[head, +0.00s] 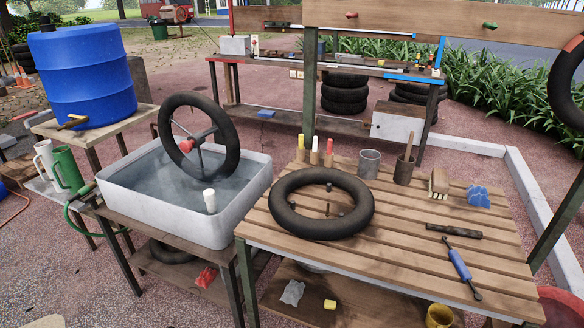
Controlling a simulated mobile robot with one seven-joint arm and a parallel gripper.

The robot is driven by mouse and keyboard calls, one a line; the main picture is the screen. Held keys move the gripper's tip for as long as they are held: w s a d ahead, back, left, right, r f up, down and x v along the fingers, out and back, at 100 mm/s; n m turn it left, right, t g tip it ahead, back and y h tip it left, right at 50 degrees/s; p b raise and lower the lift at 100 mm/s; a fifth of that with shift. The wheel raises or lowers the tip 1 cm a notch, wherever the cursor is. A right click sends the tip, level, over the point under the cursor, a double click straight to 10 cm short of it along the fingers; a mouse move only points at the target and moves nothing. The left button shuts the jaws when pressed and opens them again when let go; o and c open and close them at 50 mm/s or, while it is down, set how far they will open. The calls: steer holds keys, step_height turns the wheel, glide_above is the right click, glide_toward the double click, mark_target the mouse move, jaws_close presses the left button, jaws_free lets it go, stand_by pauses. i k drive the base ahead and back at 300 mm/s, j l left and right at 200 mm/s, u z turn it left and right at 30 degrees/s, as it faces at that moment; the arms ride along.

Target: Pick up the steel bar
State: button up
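A short dark bar (455,231) lies flat on the right part of the slatted wooden table; it may be the steel bar, but its material is hard to tell. A tool with a blue handle and a dark metal shaft (461,266) lies just in front of it, apart from it. A black tire (288,219) lies flat on the same table to the left, with small dark upright pieces inside its ring. My gripper is not in view.
A metal cup (369,163), a dark tool holder (404,171), a brush (438,183) and a blue item (479,196) stand along the table's back. A water basin (125,196) with an upright wheel is at left. A post (309,90) rises behind the table.

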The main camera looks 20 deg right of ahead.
mark_target(473, 235)
steer(key=z, duration=1.6)
